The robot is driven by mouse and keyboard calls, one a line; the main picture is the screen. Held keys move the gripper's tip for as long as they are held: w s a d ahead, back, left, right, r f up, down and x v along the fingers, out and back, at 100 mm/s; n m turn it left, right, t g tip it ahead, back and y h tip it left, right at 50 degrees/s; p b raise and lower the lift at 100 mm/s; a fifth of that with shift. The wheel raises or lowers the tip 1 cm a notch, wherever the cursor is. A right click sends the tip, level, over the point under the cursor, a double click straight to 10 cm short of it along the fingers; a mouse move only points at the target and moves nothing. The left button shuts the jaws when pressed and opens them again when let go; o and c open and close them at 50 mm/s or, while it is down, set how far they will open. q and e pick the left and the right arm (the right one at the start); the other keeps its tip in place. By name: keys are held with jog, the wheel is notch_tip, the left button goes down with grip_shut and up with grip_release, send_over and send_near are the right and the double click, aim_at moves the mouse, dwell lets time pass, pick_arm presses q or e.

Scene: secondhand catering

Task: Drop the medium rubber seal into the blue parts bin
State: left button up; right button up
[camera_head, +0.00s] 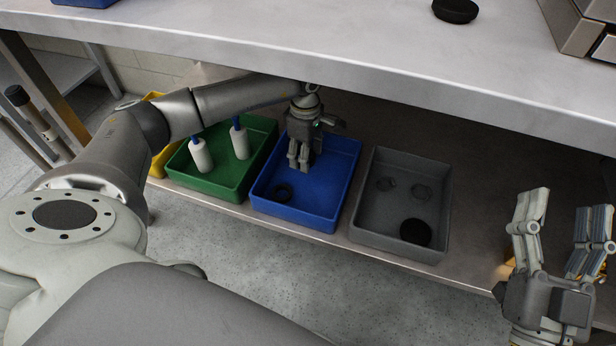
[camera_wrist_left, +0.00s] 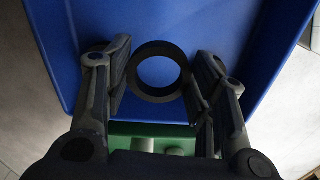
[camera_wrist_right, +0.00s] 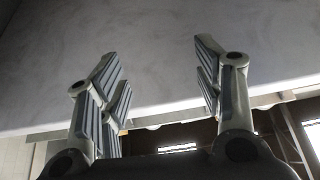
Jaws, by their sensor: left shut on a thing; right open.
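The blue parts bin (camera_head: 335,188) stands on the lower shelf between a green and a grey bin. My left gripper (camera_head: 299,162) reaches down over the blue bin and is shut on a black rubber seal (camera_wrist_left: 136,72), a ring seen between its fingers in the left wrist view. The blue bin's floor and walls (camera_wrist_left: 190,18) fill the background there. In the head view the fingers hide the held seal. My right gripper (camera_head: 553,225) is open and empty at the far right.
The green bin (camera_head: 232,186) holds two white bottles with blue tops. The grey bin (camera_head: 432,190) holds two thin rings and a black disc (camera_head: 416,232). The worktop (camera_head: 340,40) overhangs the shelf, with a black round thing (camera_head: 455,10) on it.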

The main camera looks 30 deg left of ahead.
pick_arm(q)
jog(key=shift+f, duration=0.35)
pick_arm(e)
jog(key=shift+s+r+t, duration=0.3)
jog(key=shift+r+t, duration=0.05)
jog(key=shift+r, duration=0.2)
jog(key=shift+s+r+t, duration=0.3)
jog(key=shift+r+t, duration=0.05)
jog(key=shift+r, duration=0.15)
pick_arm(q)
jog(key=o, duration=0.9)
notch_tip(320, 180, up, 8)
jog(key=shift+f, duration=0.25)
